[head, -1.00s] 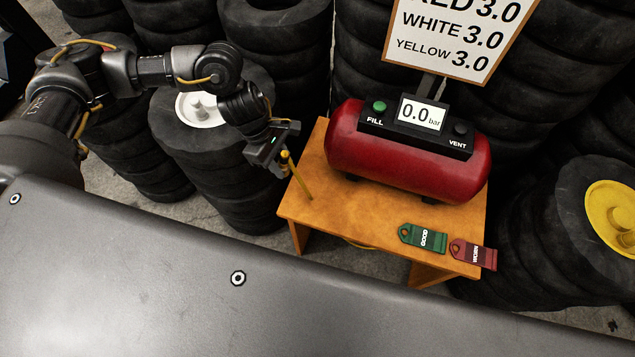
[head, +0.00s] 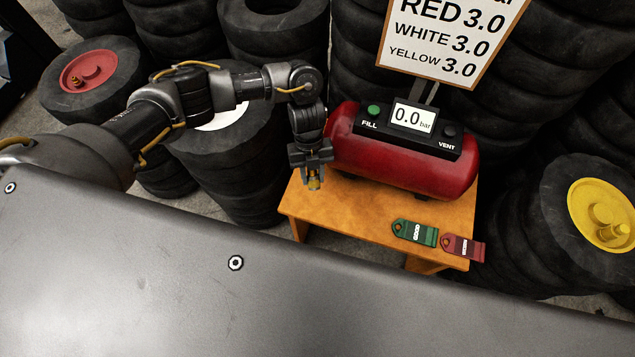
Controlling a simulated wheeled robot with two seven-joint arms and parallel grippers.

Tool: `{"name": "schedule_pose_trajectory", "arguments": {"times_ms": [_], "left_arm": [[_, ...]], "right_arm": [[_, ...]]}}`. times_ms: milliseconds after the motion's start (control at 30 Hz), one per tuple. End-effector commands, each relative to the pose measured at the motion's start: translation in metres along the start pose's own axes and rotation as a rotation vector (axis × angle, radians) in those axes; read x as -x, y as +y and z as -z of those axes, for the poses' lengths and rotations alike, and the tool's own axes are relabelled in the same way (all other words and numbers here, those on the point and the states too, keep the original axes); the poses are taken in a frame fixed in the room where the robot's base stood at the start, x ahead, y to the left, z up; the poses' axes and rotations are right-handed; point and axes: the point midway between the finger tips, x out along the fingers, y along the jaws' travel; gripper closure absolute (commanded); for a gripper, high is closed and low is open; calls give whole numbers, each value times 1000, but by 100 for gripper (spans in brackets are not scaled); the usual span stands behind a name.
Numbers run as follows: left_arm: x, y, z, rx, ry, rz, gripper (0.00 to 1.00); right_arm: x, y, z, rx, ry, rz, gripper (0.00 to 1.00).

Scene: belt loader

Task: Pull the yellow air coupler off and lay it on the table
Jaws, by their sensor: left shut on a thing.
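My left gripper (head: 313,178) points down over the left end of the orange table (head: 345,212). It is shut on the yellow air coupler (head: 314,184), whose small yellow end shows between and just below the fingers. The fingers hide the rest of it. I cannot tell whether the coupler touches the tabletop. My right gripper is not in view.
A red air tank (head: 400,160) reading 0.0 bar stands close right of the gripper. A green GOOD tag (head: 414,232) and red WORN tag (head: 463,247) lie at the front right. A yellow-hubbed wheel (head: 600,210) stands right. The table's front left is clear.

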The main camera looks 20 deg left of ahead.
Motion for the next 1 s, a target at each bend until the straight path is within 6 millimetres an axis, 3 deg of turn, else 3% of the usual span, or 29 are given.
{"name": "schedule_pose_trajectory", "arguments": {"times_ms": [300,400,600,1000], "left_arm": [[-24,-3,10,668,206,301,100],[-30,-4,12,810,243,390,100],[-36,-6,12,934,270,480,100],[-44,-7,9,943,271,489,100]], "right_arm": [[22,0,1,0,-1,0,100],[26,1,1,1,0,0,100],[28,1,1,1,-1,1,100],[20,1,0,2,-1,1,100]]}}
